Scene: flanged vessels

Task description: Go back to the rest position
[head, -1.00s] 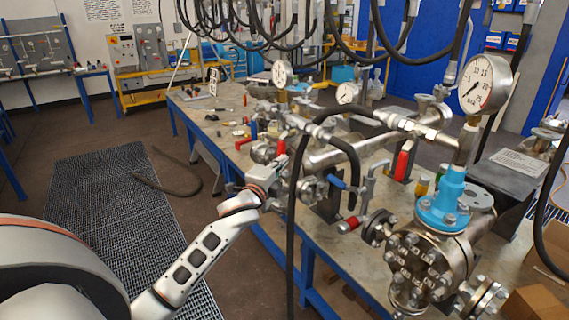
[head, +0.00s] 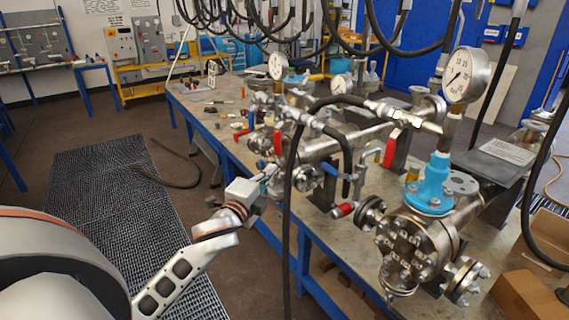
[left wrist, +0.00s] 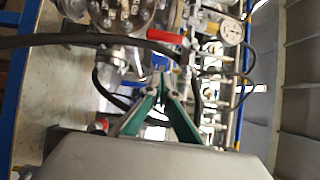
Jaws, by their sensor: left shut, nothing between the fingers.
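My left gripper (head: 268,173) is at the near edge of the workbench in the head view, in front of the pipe assembly. It is shut and empty. In the left wrist view its green fingers (left wrist: 161,82) meet at the tips, with pipework and a black hose behind them. The flanged vessel (head: 408,248) with its blue collar (head: 431,184) stands on the bench to the right of the gripper, clear of it. My right gripper is not in view.
The workbench (head: 330,262) carries pipes, a pressure gauge (head: 465,75) and red-handled valves. A black hose (head: 289,220) hangs down just right of my left gripper. Cardboard boxes (head: 528,298) are at the lower right. Floor grating (head: 110,200) lies clear at the left.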

